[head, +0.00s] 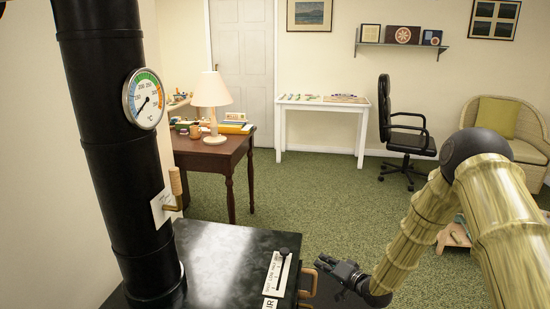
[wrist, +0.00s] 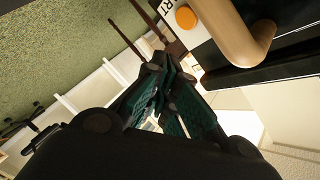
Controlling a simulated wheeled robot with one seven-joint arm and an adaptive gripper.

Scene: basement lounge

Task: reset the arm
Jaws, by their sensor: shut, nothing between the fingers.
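My gripper (head: 337,268) is at the end of my arm, low at the right of the black stove (head: 222,255) in the head view. Its fingers are shut and hold nothing. In the wrist view the closed gripper (wrist: 168,75) fills the middle, with a curved wooden handle (wrist: 243,38) on the stove to its upper right. The fingertips look close to this handle but apart from it. My arm bends at an elbow on the right of the head view and reaches down to the left.
The stove has a black pipe (head: 112,150) with a dial, a wooden handle on the pipe and a sliding lever (head: 278,272) on top. Behind stand a wooden desk (head: 210,150) with a lamp, a white table (head: 320,103) and an office chair (head: 402,130). Green carpet is open between them.

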